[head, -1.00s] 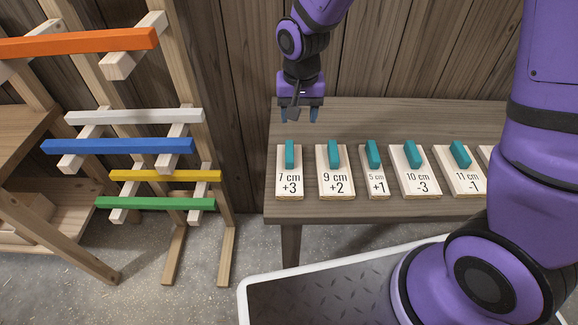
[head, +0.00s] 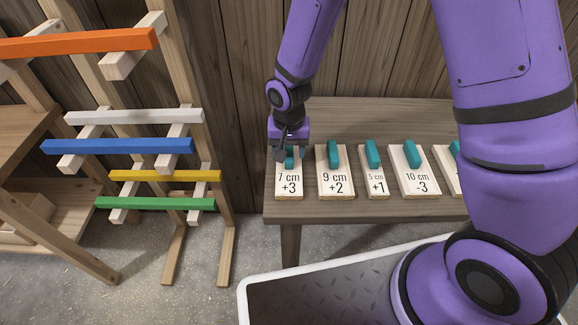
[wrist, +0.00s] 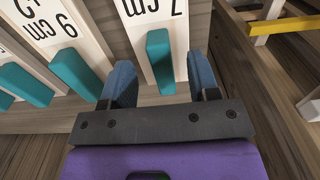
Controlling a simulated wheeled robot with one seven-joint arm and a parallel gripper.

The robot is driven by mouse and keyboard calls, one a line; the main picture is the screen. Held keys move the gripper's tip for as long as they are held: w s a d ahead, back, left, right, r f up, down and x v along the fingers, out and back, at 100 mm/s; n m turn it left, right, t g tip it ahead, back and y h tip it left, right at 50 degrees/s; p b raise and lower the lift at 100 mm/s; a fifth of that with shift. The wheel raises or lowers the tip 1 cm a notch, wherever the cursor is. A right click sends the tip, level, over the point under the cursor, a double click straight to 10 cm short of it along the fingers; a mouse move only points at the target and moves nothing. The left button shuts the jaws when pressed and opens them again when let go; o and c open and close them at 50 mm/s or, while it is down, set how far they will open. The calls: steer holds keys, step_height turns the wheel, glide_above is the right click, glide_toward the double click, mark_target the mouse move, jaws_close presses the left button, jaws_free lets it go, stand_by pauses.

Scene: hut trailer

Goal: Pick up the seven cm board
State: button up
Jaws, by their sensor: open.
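The seven cm board (head: 289,185) is a pale wooden tag marked "7 cm +3", lying at the left end of a row on the table. Its teal handle (wrist: 160,58) stands up from it; in the head view my gripper partly hides that handle. My gripper (head: 289,156) is over the far end of this board. In the wrist view my gripper (wrist: 163,82) is open, its two blue fingers apart on either side of the handle's line. The handle's near end lies between the fingertips. I cannot tell whether either finger touches it.
The nine cm board (head: 336,184) lies close to the right, with the five cm (head: 376,184) and ten cm (head: 417,183) boards beyond. The wooden table (head: 400,112) is bare behind the row. A rack with coloured bars (head: 120,146) stands left.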

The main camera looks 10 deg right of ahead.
mark_target(289, 158)
steer(key=shift+f, duration=1.85)
steer(key=shift+c, duration=0.2)
jaws_close()
steer(key=shift+r, duration=0.15)
